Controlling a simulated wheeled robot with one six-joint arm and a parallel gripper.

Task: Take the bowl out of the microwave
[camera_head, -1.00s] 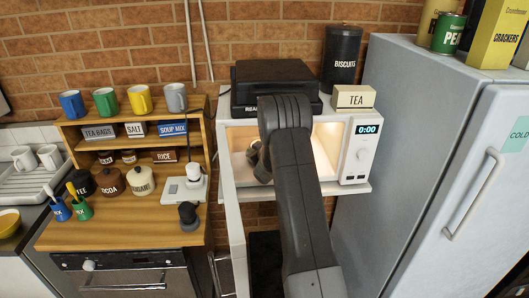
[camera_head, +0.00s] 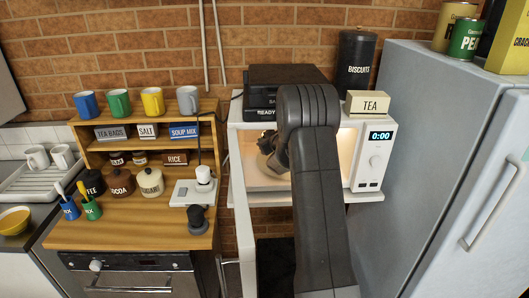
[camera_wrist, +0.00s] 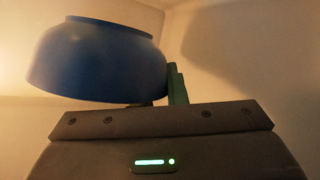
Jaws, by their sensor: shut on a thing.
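The white microwave (camera_head: 372,155) stands with its door (camera_head: 245,235) swung open toward me and its inside lit. My arm reaches into it from the front. My gripper (camera_wrist: 172,85) is inside the cavity, shut on the blue bowl (camera_wrist: 98,62). In the head view the gripper (camera_head: 268,143) shows in the opening, and my arm hides much of the cavity; I cannot make out the bowl there.
A wooden shelf unit with mugs (camera_head: 152,101) and jars stands on the counter (camera_head: 130,236) at left. A black box (camera_head: 284,84), a BISCUITS tin (camera_head: 356,60) and a TEA box (camera_head: 368,103) sit on the microwave. A fridge (camera_head: 440,150) stands close at right.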

